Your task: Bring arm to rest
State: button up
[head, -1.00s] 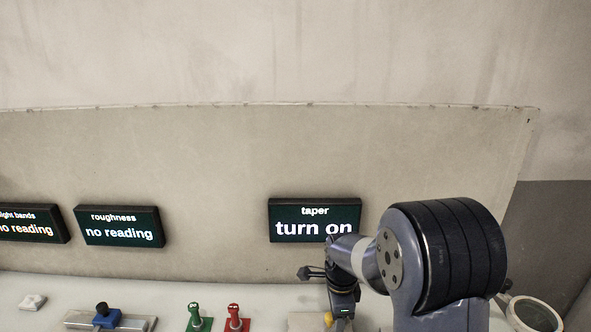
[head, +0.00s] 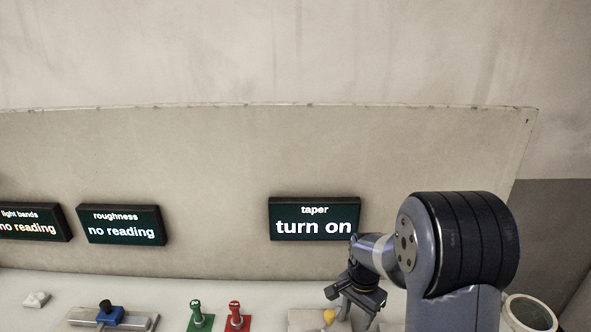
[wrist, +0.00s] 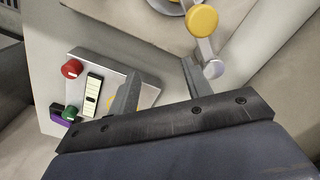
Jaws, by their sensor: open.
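My gripper (head: 355,296) is at the lower right of the head view, just above the bench, left of my dark arm joint. In the wrist view my gripper (wrist: 160,70) shows two grey fingers spread apart with nothing between them. A lever with a yellow knob (wrist: 202,20) stands just beyond the right finger; I cannot tell whether they touch. The yellow knob also shows in the head view (head: 328,316), beside the gripper. The taper screen (head: 314,219) on the back panel reads "turn on".
The roughness screen (head: 121,225) and light bands screen (head: 30,222) read "no reading". A green-handled piece (head: 197,316), a red-handled piece (head: 236,318) and a blue block (head: 109,316) on a metal base stand on the bench. A white round container (head: 530,312) is at right.

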notch_tip(320, 180, up, 11)
jog(key=b, duration=0.1)
jog(key=shift+d, duration=0.15)
jog(key=shift+f, duration=0.1)
dwell(0.3)
